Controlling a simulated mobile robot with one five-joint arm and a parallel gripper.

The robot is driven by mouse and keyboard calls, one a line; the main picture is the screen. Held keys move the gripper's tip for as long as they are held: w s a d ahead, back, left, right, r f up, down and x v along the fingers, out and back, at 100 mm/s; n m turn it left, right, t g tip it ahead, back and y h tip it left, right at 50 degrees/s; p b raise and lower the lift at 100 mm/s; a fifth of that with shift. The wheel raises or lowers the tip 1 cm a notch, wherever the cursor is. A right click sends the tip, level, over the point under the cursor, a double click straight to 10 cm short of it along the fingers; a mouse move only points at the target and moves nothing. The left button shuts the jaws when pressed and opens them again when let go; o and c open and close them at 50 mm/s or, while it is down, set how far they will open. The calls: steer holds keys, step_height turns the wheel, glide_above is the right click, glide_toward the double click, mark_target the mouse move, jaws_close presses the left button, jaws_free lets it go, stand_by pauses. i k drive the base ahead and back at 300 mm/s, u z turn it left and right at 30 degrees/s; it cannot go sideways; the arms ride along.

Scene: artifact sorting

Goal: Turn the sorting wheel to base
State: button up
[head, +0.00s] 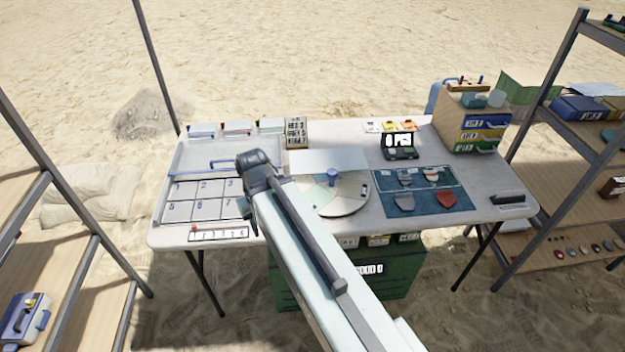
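The sorting wheel (353,190) is a pale round disc lying flat on the table, near the middle. A blue cup-like piece (331,177) stands on it, and a pale greenish sector shows beside that piece. My arm crosses in front and hides the wheel's left and near-left part. I cannot read any "base" mark on the wheel at this size. My gripper's fingers do not show; only my arm's links and a dark joint are seen, to the left of the wheel.
The table (470,215) also holds a numbered grid tray (247,207) at left, a blue mat (430,207) with several pieces, a small display (398,141) and a drawer box (450,125) at right. A green crate (412,270) is below. Shelves flank both sides.

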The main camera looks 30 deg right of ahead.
mark_target(333, 193)
steer(key=u, duration=1.7)
steer(key=k, duration=0.95)
steer(key=z, duration=0.65)
steer(key=i, duration=1)
steer(key=u, duration=0.05)
